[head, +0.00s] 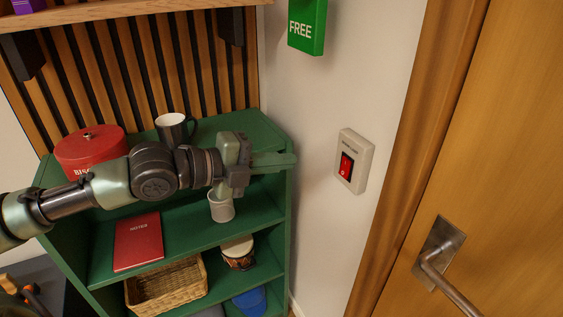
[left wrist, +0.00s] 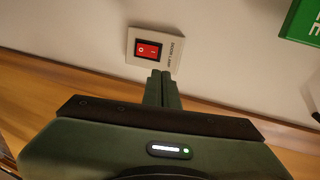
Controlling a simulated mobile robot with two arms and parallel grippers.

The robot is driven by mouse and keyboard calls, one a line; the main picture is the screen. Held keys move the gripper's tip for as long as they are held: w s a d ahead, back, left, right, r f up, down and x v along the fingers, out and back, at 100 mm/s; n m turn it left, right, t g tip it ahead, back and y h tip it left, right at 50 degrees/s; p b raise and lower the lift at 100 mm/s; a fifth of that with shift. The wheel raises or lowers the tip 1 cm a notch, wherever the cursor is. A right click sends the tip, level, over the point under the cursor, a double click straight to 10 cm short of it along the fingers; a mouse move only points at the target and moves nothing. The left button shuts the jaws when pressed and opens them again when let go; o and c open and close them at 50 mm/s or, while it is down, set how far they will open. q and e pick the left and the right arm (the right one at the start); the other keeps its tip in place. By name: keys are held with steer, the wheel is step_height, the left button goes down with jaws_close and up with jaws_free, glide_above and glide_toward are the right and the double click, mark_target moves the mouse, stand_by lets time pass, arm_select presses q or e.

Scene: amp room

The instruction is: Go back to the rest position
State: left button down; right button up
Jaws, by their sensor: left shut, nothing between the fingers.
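My left gripper (head: 290,160) reaches in from the left in the head view, in front of the green shelf. It is shut and empty, with its fingertips pointing right toward the wall switch. The red switch in its pale plate (head: 346,166) is on the white wall, apart from the fingertips. In the left wrist view the shut fingers (left wrist: 162,78) show just below the switch (left wrist: 149,50). My right gripper is in neither view.
The green shelf (head: 264,210) holds a red tin (head: 90,147), a dark mug (head: 172,128), a light cup (head: 221,208), a red notebook (head: 138,241), a wicker basket (head: 165,287) and a small drum (head: 238,253). A wooden door with a metal handle (head: 436,262) stands at right. A green sign (head: 307,25) hangs above.

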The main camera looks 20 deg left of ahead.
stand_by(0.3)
arm_select(q)
steer(key=s+d+f+n+g+y, duration=0.1)
steer(key=s+f+n, duration=0.25)
steer(key=f, duration=0.45)
steer(key=s+d+f+n+g+y, duration=0.1)
steer(key=s+d+f+n+y, duration=0.1)
steer(key=f+n, duration=0.35)
steer(key=s+d+f+n+g+y, duration=0.1)
steer(key=s+f+n, duration=0.1)
steer(key=f, duration=0.7)
steer(key=s+a+f+n+g+y, duration=0.1)
steer(key=s+f+n+g+y, duration=0.2)
steer(key=s+f+n, duration=0.5)
steer(key=s+a+f+n+g+y, duration=0.25)
steer(key=s+f+n, duration=0.25)
steer(key=s, duration=0.5)
step_height(320, 180, down, 24)
steer(key=d+r+g, duration=0.1)
steer(key=s+a+f+g, duration=0.1)
steer(key=s+a+f, duration=0.2)
steer(key=s+f, duration=1.4)
steer(key=shift+s+f+m, duration=0.35)
steer(key=shift+f+m, duration=0.05)
steer(key=shift+f, duration=0.35)
